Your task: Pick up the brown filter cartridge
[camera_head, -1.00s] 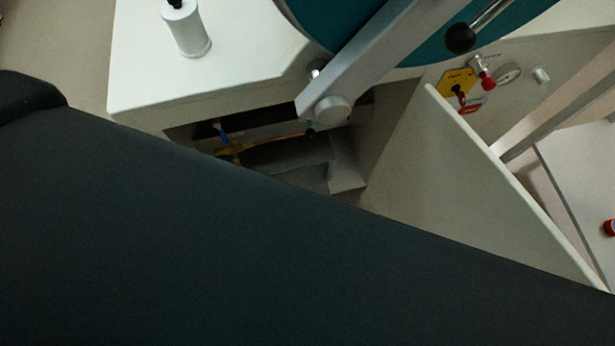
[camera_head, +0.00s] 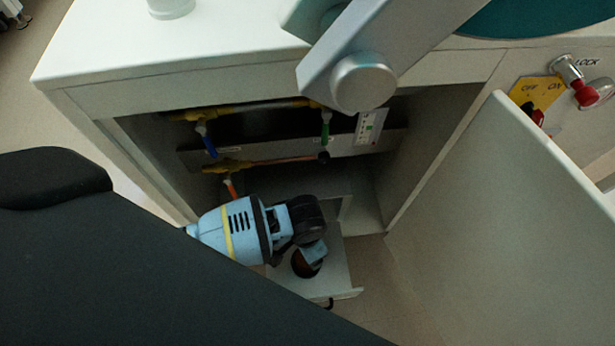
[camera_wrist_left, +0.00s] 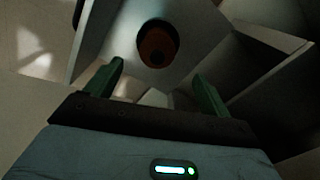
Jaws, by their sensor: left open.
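The brown filter cartridge (camera_wrist_left: 157,47) shows as a reddish-brown round end with a dark centre, in the round opening of a pale grey holder plate (camera_wrist_left: 195,50) in the left wrist view. In the head view it is a dark brown patch (camera_head: 299,265), partly covered by my left gripper (camera_head: 314,254). In the left wrist view my left gripper (camera_wrist_left: 158,78) has its two green fingers wide apart with nothing between them. The cartridge lies beyond the fingertips, apart from them. The cartridge's lower part is hidden. My right gripper is not in view.
The holder plate sits at the mouth of an open cabinet (camera_head: 255,65). Pipes with a blue handle (camera_head: 208,146) and a green handle (camera_head: 325,130) run above my arm. An open door panel (camera_head: 510,215) stands at right. A grey bar (camera_head: 385,45) overhangs the opening.

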